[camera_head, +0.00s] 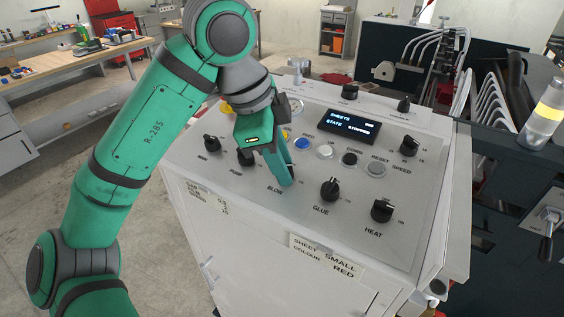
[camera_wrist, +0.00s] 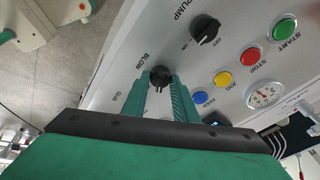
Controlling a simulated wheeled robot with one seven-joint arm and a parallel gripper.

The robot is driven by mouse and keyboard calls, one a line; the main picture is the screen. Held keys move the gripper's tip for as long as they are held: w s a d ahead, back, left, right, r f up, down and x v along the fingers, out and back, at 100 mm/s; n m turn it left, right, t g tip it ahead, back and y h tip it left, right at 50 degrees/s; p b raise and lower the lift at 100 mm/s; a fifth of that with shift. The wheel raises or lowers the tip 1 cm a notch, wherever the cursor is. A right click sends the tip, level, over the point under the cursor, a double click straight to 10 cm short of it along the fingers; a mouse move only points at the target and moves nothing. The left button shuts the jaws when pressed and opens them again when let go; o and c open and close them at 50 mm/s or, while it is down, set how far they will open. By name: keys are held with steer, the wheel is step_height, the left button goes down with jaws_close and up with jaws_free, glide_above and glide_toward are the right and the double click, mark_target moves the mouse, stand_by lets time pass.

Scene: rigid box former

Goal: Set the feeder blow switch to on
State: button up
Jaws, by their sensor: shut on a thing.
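The feeder blow switch is a black rotary knob (camera_wrist: 159,76) with a BLOW label beside it on the panel. In the wrist view it sits between the two green fingertips of my gripper (camera_wrist: 168,84), which are shut on it. In the head view my gripper (camera_head: 287,178) reaches down to the panel just above the BLOW label, and its fingers hide the knob there. The knob's pointer setting cannot be told clearly.
The pump knob (camera_wrist: 205,28) is close by. The main knob (camera_head: 211,143), glue knob (camera_head: 329,189), heat knob (camera_head: 382,210) and speed knob (camera_head: 409,146) stand up from the sloped panel. A display (camera_head: 348,125) reads STATE STOPPED. Buttons lie behind my gripper, including a blue one (camera_wrist: 200,98).

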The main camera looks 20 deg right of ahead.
steer(key=m, duration=0.5)
steer(key=shift+m+g+y, duration=0.3)
steer(key=shift+g, duration=0.1)
stand_by(0.3)
steer(key=o, duration=1)
steer(key=shift+r, duration=0.15)
steer(key=v, duration=1)
steer(key=shift+r, duration=0.3)
steer(key=shift+w, duration=0.1)
